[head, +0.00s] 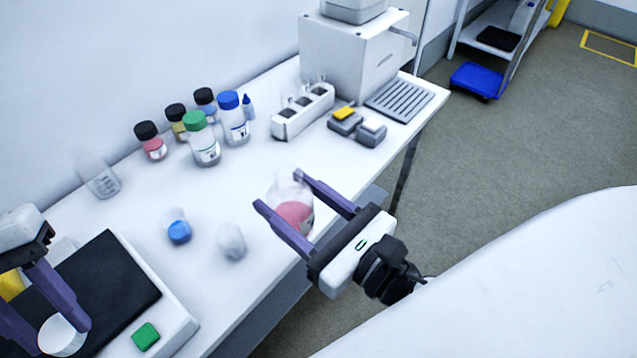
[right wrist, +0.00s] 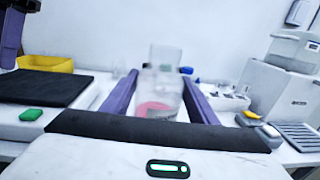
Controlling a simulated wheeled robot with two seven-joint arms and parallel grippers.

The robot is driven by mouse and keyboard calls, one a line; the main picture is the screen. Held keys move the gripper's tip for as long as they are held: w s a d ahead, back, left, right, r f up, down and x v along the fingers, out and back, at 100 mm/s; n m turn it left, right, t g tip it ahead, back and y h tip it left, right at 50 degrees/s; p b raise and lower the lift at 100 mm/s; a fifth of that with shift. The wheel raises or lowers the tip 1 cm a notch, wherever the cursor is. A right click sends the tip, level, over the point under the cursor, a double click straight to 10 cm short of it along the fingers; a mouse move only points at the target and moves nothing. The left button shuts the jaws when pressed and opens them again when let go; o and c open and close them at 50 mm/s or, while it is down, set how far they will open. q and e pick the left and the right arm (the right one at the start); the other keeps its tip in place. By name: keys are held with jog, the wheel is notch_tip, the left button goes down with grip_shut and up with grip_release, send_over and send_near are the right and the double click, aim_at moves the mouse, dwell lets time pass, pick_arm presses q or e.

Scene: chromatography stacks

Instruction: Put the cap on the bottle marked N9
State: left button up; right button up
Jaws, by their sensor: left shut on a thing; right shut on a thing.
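A clear bottle (head: 294,213) with pink-red contents stands near the table's front edge. Its top shows no coloured cap, and I can read no marking on it. My right gripper (head: 279,189) is shut on this bottle, one finger on each side. The bottle also shows between the fingers in the right wrist view (right wrist: 160,92). My left gripper (head: 50,325), at the lower left, is shut on a round white cap (head: 63,336), over the device with a black top. Part of my left gripper (right wrist: 12,38) shows in the right wrist view.
Capped bottles, including a green-capped one (head: 204,146) and a blue-capped one (head: 233,121), stand at the back. Small containers (head: 179,230) (head: 232,242) lie left of the held bottle. A black-topped device (head: 110,262) is at left. A white rack (head: 303,112) stands behind.

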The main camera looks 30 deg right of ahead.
jog(key=w+a+n+g+y, duration=0.2)
jog(key=a+y, duration=0.4)
jog(key=a, duration=0.3)
jog(key=n+g, duration=0.1)
jog(key=n, duration=0.1)
jog(key=shift+w+r+n+g+y, duration=0.2)
jog(key=shift+r+n+g+y, duration=0.1)
jog(key=shift+r+n, duration=0.1)
jog(key=shift+f, duration=0.1)
pick_arm(q)
jog(key=w+d+r+n+t+h, duration=0.2)
jog(key=d+r+n, duration=0.5)
jog(key=d, duration=0.5)
jog(key=w+d+r+n+t+h, duration=0.2)
jog(key=d+r+n, duration=0.6)
jog(key=d, duration=0.5)
jog(key=shift+r+n+h, duration=0.2)
jog(key=shift+n+h, duration=0.1)
jog(key=shift+n, duration=0.8)
jog(key=shift+f, duration=0.1)
jog(key=shift+f, duration=1.9)
